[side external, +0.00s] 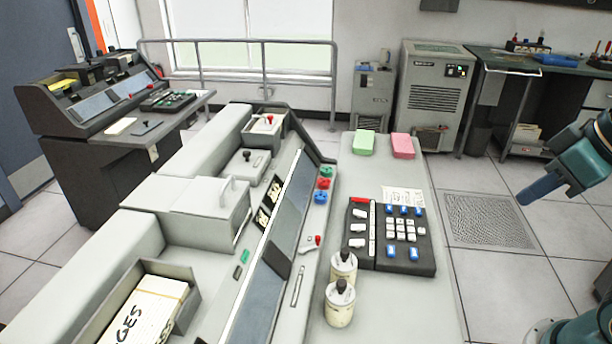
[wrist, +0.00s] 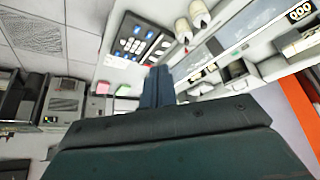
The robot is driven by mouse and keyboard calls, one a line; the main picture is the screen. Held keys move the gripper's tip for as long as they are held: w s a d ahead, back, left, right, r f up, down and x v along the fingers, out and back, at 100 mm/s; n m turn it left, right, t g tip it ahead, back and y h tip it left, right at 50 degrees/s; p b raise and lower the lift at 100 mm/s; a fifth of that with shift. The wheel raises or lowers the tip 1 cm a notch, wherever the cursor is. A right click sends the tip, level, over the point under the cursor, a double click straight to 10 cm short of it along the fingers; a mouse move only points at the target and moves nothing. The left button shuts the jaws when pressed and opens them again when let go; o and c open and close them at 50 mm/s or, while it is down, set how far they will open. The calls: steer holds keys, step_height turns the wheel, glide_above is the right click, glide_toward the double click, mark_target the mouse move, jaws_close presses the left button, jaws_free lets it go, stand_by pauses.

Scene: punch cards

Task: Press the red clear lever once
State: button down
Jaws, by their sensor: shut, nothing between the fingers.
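A small red-tipped lever (side external: 317,240) stands on the grey console, between the dark sloped panel and the black keypad (side external: 427,262). Another red-knobbed lever (side external: 269,120) stands in a box at the console's far end. I cannot read a label that tells which one is the clear lever. My gripper (side external: 524,197) is at the right of the side view, over the floor and well apart from the console, pointing down-left. In the wrist view its blue fingers (wrist: 158,74) are together and empty. The keypad (wrist: 140,38) shows beyond them.
Two cream bottles (side external: 340,303) with dark caps stand near the keypad's left front. Green (side external: 364,142) and pink (side external: 403,147) card stacks lie at the back of the worktop. Open floor separates my gripper from the worktop.

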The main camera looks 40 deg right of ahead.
steer(key=m+t+h, duration=0.2)
steer(key=m+t, duration=0.1)
steer(key=m, duration=0.7)
glide_above(360, 200)
steer(key=w+a, duration=0.2)
steer(key=a, duration=0.1)
step_height(360, 200, down, 23)
steer(key=shift+r, duration=0.15)
steer(key=shift+s+d+f, duration=0.1)
steer(key=shift+d+f, duration=0.05)
steer(key=shift+f, duration=1.3)
steer(key=shift+s+d+f, duration=0.1)
steer(key=shift+s+f, duration=0.05)
steer(key=shift+f, duration=1.3)
steer(key=shift+s+d+f, duration=0.1)
steer(key=shift+d+f, duration=0.05)
steer(key=shift+f, duration=1.3)
